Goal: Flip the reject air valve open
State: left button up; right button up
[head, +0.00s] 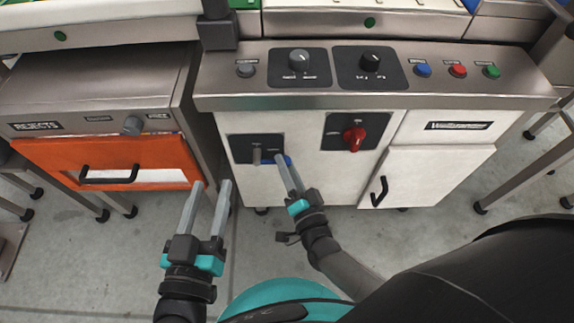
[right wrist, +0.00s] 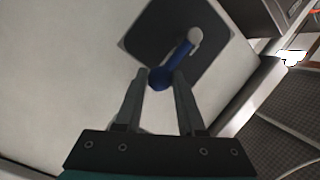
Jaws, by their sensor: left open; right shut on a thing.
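The air valve is a blue lever on a dark square plate (head: 240,148) on the white cabinet front. In the head view the lever points right from its grey pivot, and my fingers hide part of it. In the right wrist view the blue lever (right wrist: 183,54) runs from a pale pivot to a rounded end between my fingertips. My right gripper (head: 283,159) is shut on that end; it also shows in the right wrist view (right wrist: 160,75). My left gripper (head: 212,184) is open and empty, in front of the orange drawer's right edge.
Knobs and push buttons line the steel panel (head: 210,88) above. The orange drawer (head: 60,155) is at left. Table legs stand at right.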

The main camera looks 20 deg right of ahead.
grip_shut()
dwell(0.8)
